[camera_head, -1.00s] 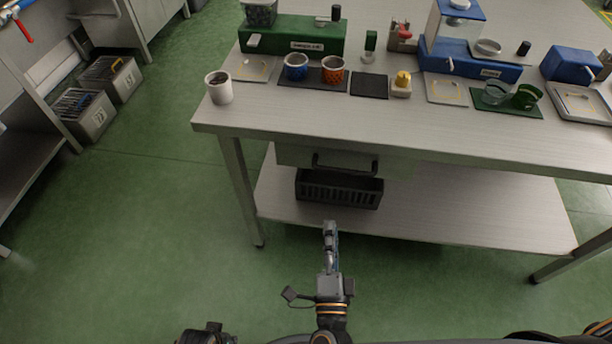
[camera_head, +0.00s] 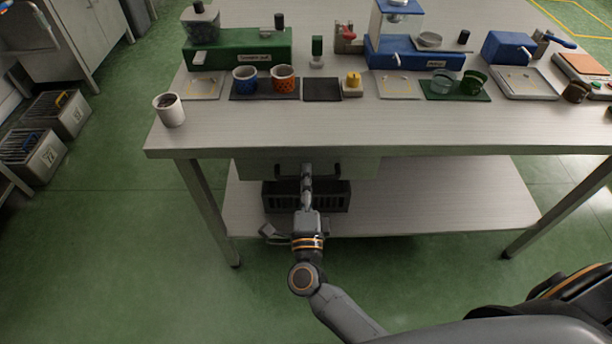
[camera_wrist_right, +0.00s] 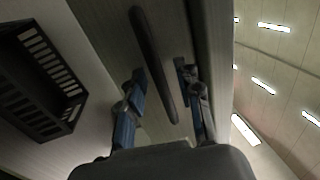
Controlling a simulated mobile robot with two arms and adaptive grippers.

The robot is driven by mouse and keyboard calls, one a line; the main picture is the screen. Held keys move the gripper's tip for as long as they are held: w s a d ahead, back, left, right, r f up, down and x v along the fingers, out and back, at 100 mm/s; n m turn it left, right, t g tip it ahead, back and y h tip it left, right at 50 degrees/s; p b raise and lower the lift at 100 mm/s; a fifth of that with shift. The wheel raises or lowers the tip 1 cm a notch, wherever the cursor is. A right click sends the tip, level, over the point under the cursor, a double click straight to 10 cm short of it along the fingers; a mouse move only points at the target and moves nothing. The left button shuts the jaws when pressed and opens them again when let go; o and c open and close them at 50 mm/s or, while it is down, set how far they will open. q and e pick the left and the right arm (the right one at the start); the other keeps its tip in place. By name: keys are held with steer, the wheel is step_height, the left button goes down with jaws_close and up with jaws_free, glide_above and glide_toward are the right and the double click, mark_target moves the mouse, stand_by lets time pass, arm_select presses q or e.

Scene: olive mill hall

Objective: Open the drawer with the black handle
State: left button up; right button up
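The drawer (camera_head: 358,168) hangs under the front edge of the steel table and looks shut. Its black handle (camera_head: 333,168) shows on the drawer front, partly hidden behind my right gripper (camera_head: 307,172). In the right wrist view the handle (camera_wrist_right: 155,65) is a long dark bar running between the two blue-padded fingers of my right gripper (camera_wrist_right: 162,70). The fingers are apart, one on each side of the bar, with visible gaps. I cannot tell how far they reach past it. My left gripper is not in view.
A black slotted crate (camera_head: 335,197) stands on the lower shelf (camera_head: 430,205), just below the drawer. A white cup (camera_head: 170,112) stands near the table's front left corner. Cups, mats and machines fill the tabletop further back. The table legs (camera_head: 208,210) flank the shelf.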

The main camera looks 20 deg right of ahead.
steer(key=shift+w+d+r, duration=0.1)
steer(key=shift+w+d, duration=0.05)
steer(key=shift+w, duration=0.2)
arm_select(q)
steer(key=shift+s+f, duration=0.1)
arm_select(e)
jaws_close()
